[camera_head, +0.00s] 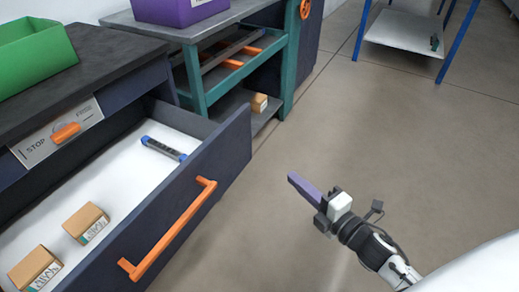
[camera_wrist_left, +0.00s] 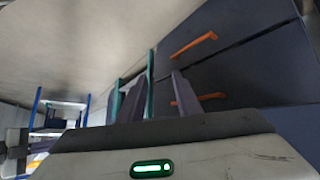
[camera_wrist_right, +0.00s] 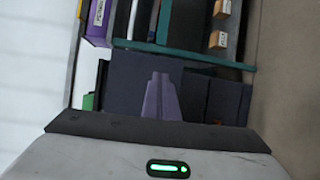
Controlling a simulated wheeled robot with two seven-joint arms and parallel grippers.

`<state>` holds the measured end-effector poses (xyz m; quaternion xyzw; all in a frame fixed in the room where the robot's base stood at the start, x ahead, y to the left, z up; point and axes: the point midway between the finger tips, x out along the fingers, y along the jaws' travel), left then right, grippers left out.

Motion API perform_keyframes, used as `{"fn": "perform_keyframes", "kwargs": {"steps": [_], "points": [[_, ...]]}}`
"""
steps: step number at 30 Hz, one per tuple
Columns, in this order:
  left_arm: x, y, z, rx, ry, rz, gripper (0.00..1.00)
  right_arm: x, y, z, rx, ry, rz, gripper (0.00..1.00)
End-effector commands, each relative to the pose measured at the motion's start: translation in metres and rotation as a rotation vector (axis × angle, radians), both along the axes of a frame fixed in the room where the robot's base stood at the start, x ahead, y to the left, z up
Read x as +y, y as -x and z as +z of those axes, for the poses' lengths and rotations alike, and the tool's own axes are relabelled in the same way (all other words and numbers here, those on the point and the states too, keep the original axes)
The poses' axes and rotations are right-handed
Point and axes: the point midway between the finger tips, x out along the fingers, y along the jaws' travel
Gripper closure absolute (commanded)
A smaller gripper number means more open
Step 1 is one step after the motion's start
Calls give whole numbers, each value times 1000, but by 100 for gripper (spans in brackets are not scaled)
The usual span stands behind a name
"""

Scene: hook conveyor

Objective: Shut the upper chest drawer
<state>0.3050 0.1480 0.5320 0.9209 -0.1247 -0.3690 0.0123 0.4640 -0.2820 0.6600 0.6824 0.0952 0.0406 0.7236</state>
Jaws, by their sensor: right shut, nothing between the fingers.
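The chest's upper drawer (camera_head: 205,170) stands pulled out, with an orange bar handle (camera_head: 170,228) on its dark front. Inside it lie two small cardboard boxes (camera_head: 86,222) (camera_head: 35,268) and a blue-ended bar (camera_head: 163,149). My right gripper (camera_head: 291,179) is shut and empty above the floor, to the right of the drawer front and apart from it. Its closed fingers also show in the right wrist view (camera_wrist_right: 161,96). My left gripper (camera_wrist_left: 158,98) shows only in its own wrist view, fingers apart and empty. Two orange handles (camera_wrist_left: 193,44) (camera_wrist_left: 211,97) on dark fronts appear beyond it.
A green bin (camera_head: 35,62) stands on the dark chest top. A teal-framed bench (camera_head: 194,82) with a purple bin (camera_head: 180,10) stands behind. A blue-legged table (camera_head: 405,28) is far right. Floor between is clear.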

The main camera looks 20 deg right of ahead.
Motion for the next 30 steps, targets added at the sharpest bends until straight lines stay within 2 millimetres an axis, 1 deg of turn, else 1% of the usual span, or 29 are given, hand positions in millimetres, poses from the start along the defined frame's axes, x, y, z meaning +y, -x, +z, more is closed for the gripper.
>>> {"fn": "perform_keyframes", "kwargs": {"steps": [1,2,3,6,9,10,13,17,20,30], "points": [[-1,-1,-11,-8,8,3,69,-10,-14,9,-129,245,72,100],[-1,-1,-11,-12,12,5,69,-13,-20,17,-204,391,115,100],[-2,-1,-13,-16,18,7,69,-15,-24,26,-294,575,167,100],[-3,-1,-17,-20,30,13,69,-21,-30,37,-473,957,277,100],[-3,-1,-18,-25,39,16,69,-24,-32,40,-592,1210,354,100],[-3,-1,-18,-26,40,16,69,-25,-31,39,-614,1262,372,100],[-4,-2,-15,-32,44,18,69,-26,-33,40,-663,1365,404,100],[-4,-3,-11,-37,47,18,69,-19,-42,41,-677,1387,413,100],[-4,-3,-11,-37,46,18,69,-9,-55,42,-677,1386,412,100],[-3,-1,-14,-32,42,16,69,34,-114,42,-674,1380,409,100]]}}
